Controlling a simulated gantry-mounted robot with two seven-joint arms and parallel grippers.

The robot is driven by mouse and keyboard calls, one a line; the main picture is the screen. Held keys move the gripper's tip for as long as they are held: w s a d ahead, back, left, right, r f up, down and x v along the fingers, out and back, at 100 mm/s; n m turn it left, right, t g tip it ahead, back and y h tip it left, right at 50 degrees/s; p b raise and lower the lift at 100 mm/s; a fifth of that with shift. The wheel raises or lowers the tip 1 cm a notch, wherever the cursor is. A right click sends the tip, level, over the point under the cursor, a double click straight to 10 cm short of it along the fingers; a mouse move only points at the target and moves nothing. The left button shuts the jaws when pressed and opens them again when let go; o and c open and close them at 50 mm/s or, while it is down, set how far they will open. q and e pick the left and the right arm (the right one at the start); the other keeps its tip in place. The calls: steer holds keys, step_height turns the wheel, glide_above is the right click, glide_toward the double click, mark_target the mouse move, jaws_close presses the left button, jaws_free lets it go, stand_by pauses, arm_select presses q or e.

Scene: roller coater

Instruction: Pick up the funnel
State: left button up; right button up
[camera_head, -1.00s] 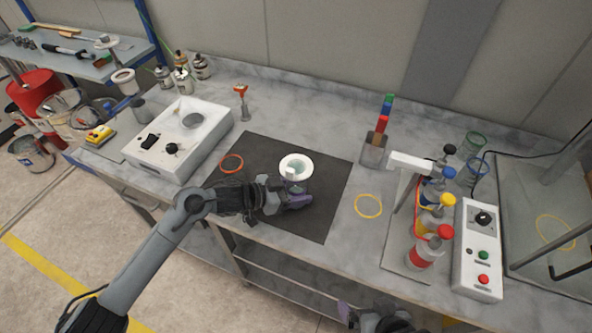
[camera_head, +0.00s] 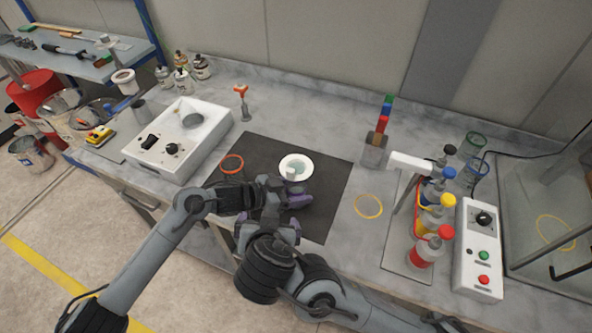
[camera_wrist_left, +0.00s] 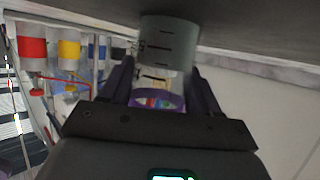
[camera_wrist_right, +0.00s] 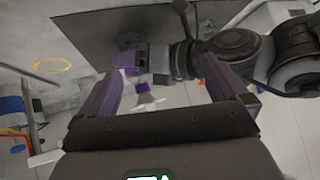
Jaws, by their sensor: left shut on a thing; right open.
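A white, wide-rimmed round piece (camera_head: 296,167), which looks like the funnel, shows over the black mat in the head view, with a pale teal inside. A translucent graduated cup (camera_wrist_left: 168,42) shows at the left gripper's fingertips in the left wrist view, upside down in the picture. I cannot tell clearly how the cup and funnel join. My left gripper (camera_head: 295,196) is shut on the cup, low over the mat. My right gripper (camera_wrist_right: 150,95) is open and empty, close to the left wrist and the mat's front edge. Its arm partly hides the bench front.
A white control box (camera_head: 180,140) stands left of the black mat (camera_head: 325,205). A brush holder (camera_head: 374,152), capped bottles (camera_head: 424,248) and a button panel (camera_head: 480,250) stand to the right. An orange ring (camera_head: 231,164) and a yellow ring (camera_head: 369,206) mark the bench.

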mark_target(289, 173)
steer(key=w+r+m+t+h, duration=0.1)
steer(key=w+r+h, duration=0.1)
steer(key=w+d+r+m+t+h, duration=0.1)
steer(key=w+r+h, duration=0.1)
steer(key=w+d+r+m+t+h, duration=0.1)
steer(key=w, duration=0.1)
steer(key=shift+d+r+h, duration=0.15)
steer(key=shift+r+h, duration=0.25)
steer(key=shift+w+d+f, duration=0.1)
steer(key=shift+w+d, duration=0.3)
steer(key=shift+w, duration=0.25)
steer(key=shift+x, duration=3.1)
steer(key=shift+c, duration=0.2)
steer(key=c, duration=0.8)
step_height(289, 173, up, 10)
